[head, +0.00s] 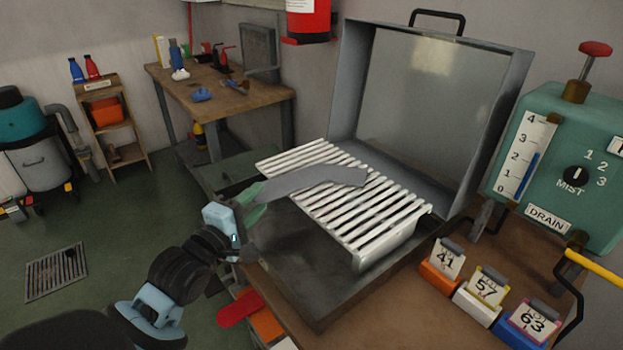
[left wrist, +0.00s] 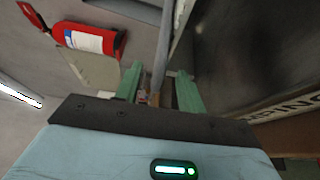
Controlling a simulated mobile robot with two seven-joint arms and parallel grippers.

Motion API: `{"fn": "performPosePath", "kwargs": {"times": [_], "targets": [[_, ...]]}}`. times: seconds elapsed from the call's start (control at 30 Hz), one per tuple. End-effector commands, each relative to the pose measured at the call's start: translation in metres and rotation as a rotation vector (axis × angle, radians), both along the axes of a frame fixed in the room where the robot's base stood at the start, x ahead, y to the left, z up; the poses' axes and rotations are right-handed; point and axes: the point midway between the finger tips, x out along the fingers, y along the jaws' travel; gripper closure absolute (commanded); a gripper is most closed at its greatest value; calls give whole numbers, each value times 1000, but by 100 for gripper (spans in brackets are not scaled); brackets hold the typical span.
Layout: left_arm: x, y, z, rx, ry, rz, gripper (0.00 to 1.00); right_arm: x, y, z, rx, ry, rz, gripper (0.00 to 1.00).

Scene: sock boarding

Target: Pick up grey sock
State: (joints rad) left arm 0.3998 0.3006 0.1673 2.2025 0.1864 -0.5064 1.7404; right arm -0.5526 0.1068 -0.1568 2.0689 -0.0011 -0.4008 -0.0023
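The grey sock (head: 315,179) is a flat, long shape lying across the left part of a white slatted rack (head: 385,222) in the head view. Its toe end points right, and its left end reaches past the rack edge to my left gripper (head: 254,205). The gripper's green fingers are at that left end. In the left wrist view, the fingers of my left gripper (left wrist: 158,88) stand apart, with a thin grey strip (left wrist: 162,50), seemingly the sock edge-on, between them. A gap seems to show beside the strip. My right gripper is not in view.
The rack stands in a grey metal case with a raised lid (head: 430,100). At right are numbered bins (head: 440,270) and a green mist machine (head: 570,160). A wooden workbench (head: 225,88) stands behind. Open floor lies at left.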

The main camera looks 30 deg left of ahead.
Motion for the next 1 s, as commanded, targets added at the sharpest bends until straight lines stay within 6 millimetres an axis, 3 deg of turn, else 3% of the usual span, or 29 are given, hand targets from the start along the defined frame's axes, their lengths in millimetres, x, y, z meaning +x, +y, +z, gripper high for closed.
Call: {"fn": "performPosePath", "kwargs": {"times": [0.33, 0.67, 1.0], "targets": [[43, 4, 1, 3, -2, -1, 61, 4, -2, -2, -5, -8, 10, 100], [50, 4, 1, 1, -1, -1, 61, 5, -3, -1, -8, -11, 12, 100], [49, 4, 1, 1, -1, -1, 99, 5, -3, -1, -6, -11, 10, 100]]}}
